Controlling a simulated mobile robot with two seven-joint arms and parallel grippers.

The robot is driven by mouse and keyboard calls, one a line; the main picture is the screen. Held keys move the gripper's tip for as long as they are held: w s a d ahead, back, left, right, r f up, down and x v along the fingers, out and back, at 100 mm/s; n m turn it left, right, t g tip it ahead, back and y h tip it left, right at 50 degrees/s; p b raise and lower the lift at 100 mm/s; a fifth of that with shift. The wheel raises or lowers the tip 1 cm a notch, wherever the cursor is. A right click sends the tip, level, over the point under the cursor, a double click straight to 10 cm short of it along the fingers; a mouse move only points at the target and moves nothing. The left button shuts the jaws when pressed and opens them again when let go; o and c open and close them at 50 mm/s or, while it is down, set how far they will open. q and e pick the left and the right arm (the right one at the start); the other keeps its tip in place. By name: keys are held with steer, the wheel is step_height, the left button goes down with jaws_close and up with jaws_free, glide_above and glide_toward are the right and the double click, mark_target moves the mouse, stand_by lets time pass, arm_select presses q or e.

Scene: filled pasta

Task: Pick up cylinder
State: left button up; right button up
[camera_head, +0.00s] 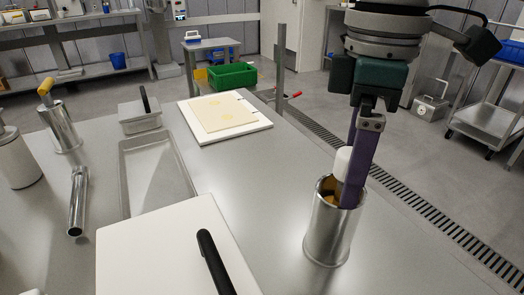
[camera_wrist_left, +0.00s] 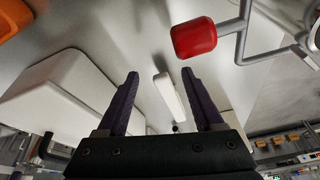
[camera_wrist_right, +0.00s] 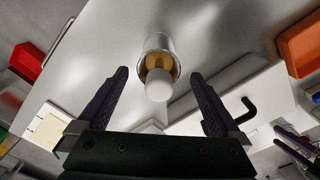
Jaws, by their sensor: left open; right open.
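A shiny metal cylinder (camera_head: 326,232) stands upright on the steel table at the right in the head view. A white-topped piece (camera_head: 342,163) with a brown part sticks up out of its open mouth. My right gripper (camera_head: 349,192) is at the mouth, pointing down, with its purple fingers beside the white top. In the right wrist view the cylinder (camera_wrist_right: 156,43) and white top (camera_wrist_right: 158,87) lie between the spread fingers (camera_wrist_right: 160,78); I cannot tell if they touch. My left gripper (camera_wrist_left: 160,75) is open and empty, and out of the head view.
A second metal cylinder (camera_head: 62,127) with a yellow handle and a lying metal tube (camera_head: 77,205) are at the left. A grey tray (camera_head: 124,180), white board (camera_head: 180,235) and black handle (camera_head: 214,262) are nearby. Pasta sheet (camera_head: 222,113) lies on a board behind.

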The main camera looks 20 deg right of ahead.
mark_target(333, 222)
steer(key=f, duration=0.2)
steer(key=f+b, duration=0.1)
steer(key=f, duration=0.2)
steer(key=shift+w+a+f, duration=0.1)
steer(key=shift+w, duration=0.1)
steer(key=shift+c, duration=0.4)
jaws_close()
